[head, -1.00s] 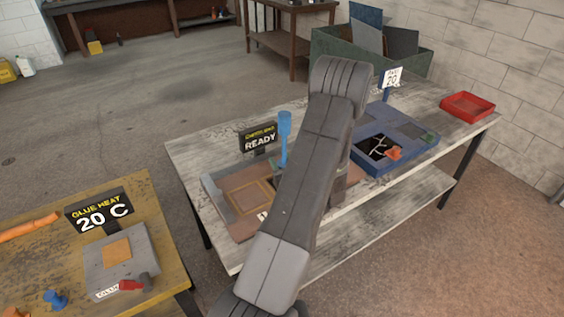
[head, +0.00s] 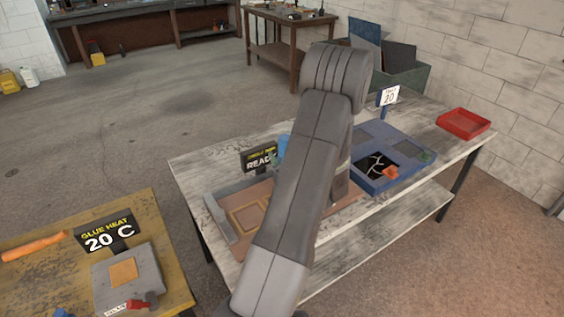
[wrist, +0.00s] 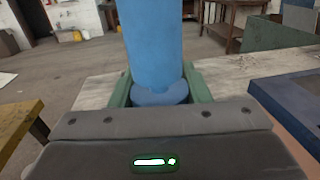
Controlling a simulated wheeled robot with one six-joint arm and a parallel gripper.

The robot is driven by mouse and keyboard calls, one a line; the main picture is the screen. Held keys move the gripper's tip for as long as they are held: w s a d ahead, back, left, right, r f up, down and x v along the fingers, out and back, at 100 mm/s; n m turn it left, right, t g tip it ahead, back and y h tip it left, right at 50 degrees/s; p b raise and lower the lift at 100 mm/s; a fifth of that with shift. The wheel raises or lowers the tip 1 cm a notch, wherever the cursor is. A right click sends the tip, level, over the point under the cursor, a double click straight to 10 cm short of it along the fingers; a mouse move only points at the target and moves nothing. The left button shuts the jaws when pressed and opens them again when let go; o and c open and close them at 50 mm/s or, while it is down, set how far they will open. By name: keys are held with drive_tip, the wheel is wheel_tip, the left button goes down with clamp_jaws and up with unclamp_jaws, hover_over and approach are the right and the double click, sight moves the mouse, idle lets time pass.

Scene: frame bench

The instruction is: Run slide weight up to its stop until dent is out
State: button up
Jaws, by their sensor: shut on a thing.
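A blue cylinder (head: 283,147) with a wider collar at its base, probably the slide weight, is behind my arm in the head view. In the wrist view the blue cylinder (wrist: 152,45) stands upright between the two green fingers of my gripper (wrist: 160,93), which is shut on it. In the head view only a bit of green finger of my gripper (head: 273,157) shows. The dent and any stop cannot be made out; my arm covers that part of the bench. A sign (head: 259,160) behind the cylinder is partly hidden and shows "READ".
A brown board (head: 262,195) lies under my arm on the pale bench. A blue tray (head: 395,180) with a cracked black pane, a sign (head: 389,96) with "20" and a red tray (head: 464,123) are to the right.

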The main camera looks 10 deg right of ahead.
drive_tip(key=shift+f, duration=0.2)
wheel_tip(320, 180, down, 8)
drive_tip(key=b, duration=0.9)
drive_tip(key=shift+f, duration=0.25)
wheel_tip(320, 180, up, 9)
drive_tip(key=p, duration=0.5)
drive_tip(key=shift+r, duration=0.2)
drive_tip(key=shift+f, duration=0.45)
wheel_tip(320, 180, down, 8)
drive_tip(key=b, duration=0.8)
drive_tip(key=o, duration=0.8)
drive_tip(key=shift+f, duration=0.1)
drive_tip(key=o, duration=0.5)
drive_tip(key=shift+o, duration=0.2)
